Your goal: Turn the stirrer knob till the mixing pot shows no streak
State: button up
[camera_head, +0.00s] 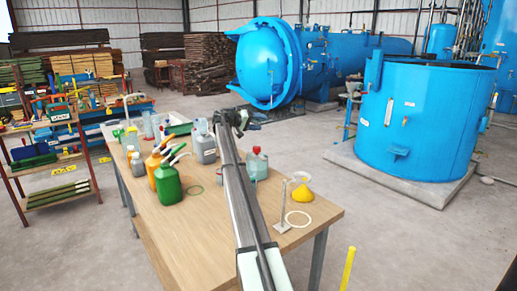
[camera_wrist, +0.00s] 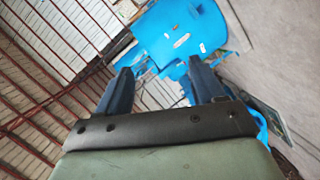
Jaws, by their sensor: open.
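A large blue open-topped tank (camera_head: 418,125), which may be the mixing pot, stands on a concrete slab at the right. Its inside is mostly hidden, so I cannot see any streak. A small blue bracket (camera_head: 398,152) sticks out of its front; I cannot make out a stirrer knob. My gripper (camera_head: 243,118) is at the far end of my arm, above the table and left of the tank. In the wrist view my gripper (camera_wrist: 160,84) is open with nothing between its two dark fingers. A tilted blue vessel (camera_wrist: 180,32) shows beyond them.
The wooden table (camera_head: 190,235) holds green (camera_head: 168,182) and yellow bottles, a red-capped jug (camera_head: 256,163) and a yellow-filled flask (camera_head: 301,190). A blue autoclave (camera_head: 268,62) stands behind. A shelf rack (camera_head: 50,165) is at left. Floor between table and tank is clear.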

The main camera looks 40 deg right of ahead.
jog(key=m+t+h, duration=0.1)
jog(key=m+t, duration=0.4)
jog(key=t, duration=0.6)
send_near(258, 147)
jog(key=x, duration=1.2)
jog(key=shift+w+a+f, duration=0.2)
jog(key=shift+w+f, duration=0.1)
jog(key=shift+c, duration=0.2)
jog(key=c, duration=0.9)
